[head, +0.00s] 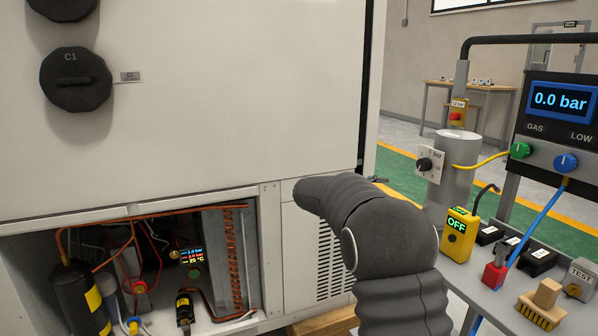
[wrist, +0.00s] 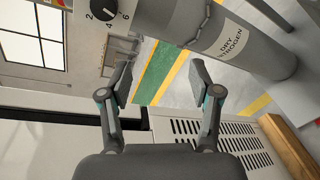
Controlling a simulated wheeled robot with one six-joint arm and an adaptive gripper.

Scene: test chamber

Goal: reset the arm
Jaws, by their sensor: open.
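My arm, in a ribbed dark grey cover, shows in the head view in front of the white cabinet (head: 200,110). It is bent, with its upper part pointing left at the cabinet. My gripper is hidden in the head view. In the wrist view my gripper (wrist: 160,82) is open, with its two fingers wide apart and nothing between them. Past the fingers show the green and yellow floor marking (wrist: 158,70) and a grey cylinder (wrist: 225,35) labelled dry nitrogen. The cabinet's vent slots (wrist: 215,128) lie close below the right finger.
The cabinet's lower bay (head: 130,270) is open, showing copper pipes and a black cylinder (head: 78,295). A cart at right carries a gauge display (head: 560,101), a yellow device (head: 458,235) reading OFF, and a brush (head: 543,303). A table (head: 470,90) stands far back.

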